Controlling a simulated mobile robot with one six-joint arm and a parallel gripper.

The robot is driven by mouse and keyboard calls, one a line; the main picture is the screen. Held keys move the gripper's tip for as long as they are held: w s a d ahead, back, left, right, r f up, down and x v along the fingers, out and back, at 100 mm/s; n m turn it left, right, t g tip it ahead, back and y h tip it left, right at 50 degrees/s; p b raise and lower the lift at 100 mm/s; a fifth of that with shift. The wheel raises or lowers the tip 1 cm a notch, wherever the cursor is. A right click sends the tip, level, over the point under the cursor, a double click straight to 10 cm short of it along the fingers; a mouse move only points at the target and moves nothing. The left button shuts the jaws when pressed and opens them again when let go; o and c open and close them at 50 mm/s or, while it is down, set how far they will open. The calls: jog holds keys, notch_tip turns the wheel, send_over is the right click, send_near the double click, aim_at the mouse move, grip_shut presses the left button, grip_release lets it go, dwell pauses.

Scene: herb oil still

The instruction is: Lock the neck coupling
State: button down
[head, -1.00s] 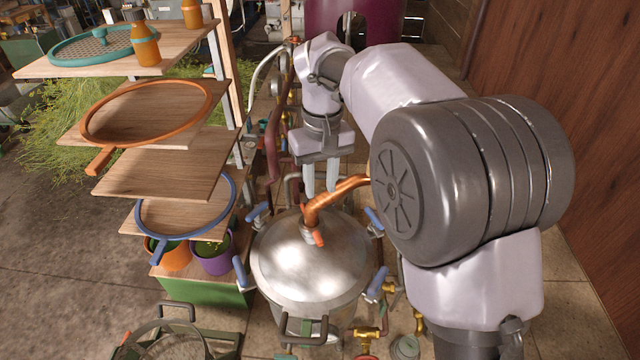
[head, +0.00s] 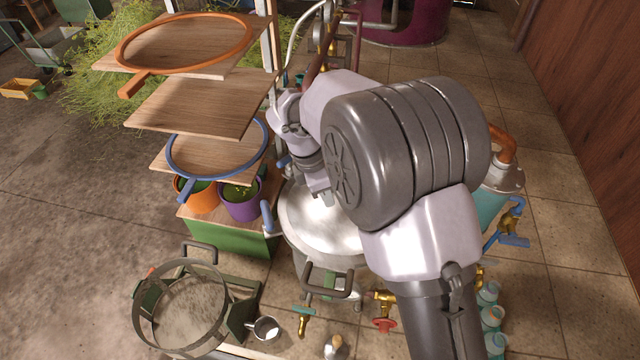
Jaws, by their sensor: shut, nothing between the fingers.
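The still pot (head: 315,225) with its domed silver lid stands at the centre of the head view, partly covered by my arm. The coupling on top of the lid is hidden behind my arm, so its lever cannot be seen. A copper pipe end (head: 503,145) shows right of my arm, entering the top of a teal vessel (head: 488,208). My gripper (head: 320,188) is over the back part of the lid, shut and empty. Its fingertips are mostly hidden; I cannot tell whether they touch anything. A blue clamp handle (head: 267,216) sits at the pot's left side.
Wooden shelves (head: 190,105) with an orange-rimmed sieve (head: 185,42) and a blue-rimmed sieve (head: 168,160) stand left of the pot. Brass valves (head: 384,300) are in front.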

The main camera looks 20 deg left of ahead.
jog(key=shift+w+d+r, duration=0.4)
jog(key=shift+d+r, duration=0.05)
jog(key=shift+d, duration=0.25)
jog(key=shift+w+d+r, duration=0.4)
jog(key=shift+d+r, duration=0.05)
jog(key=shift+d, duration=0.25)
jog(key=shift+d+r+p, duration=0.2)
jog(key=shift+d+p, duration=0.05)
jog(key=shift+p, duration=0.3)
jog(key=n+p, duration=0.1)
jog(key=d+p, duration=0.1)
jog(key=n+p, duration=0.1)
jog(key=shift+w+d+r+n+t, duration=0.15)
jog(key=shift+w+r+n+t, duration=0.15)
jog(key=shift+f+n, duration=0.2)
jog(key=shift+n, duration=0.4)
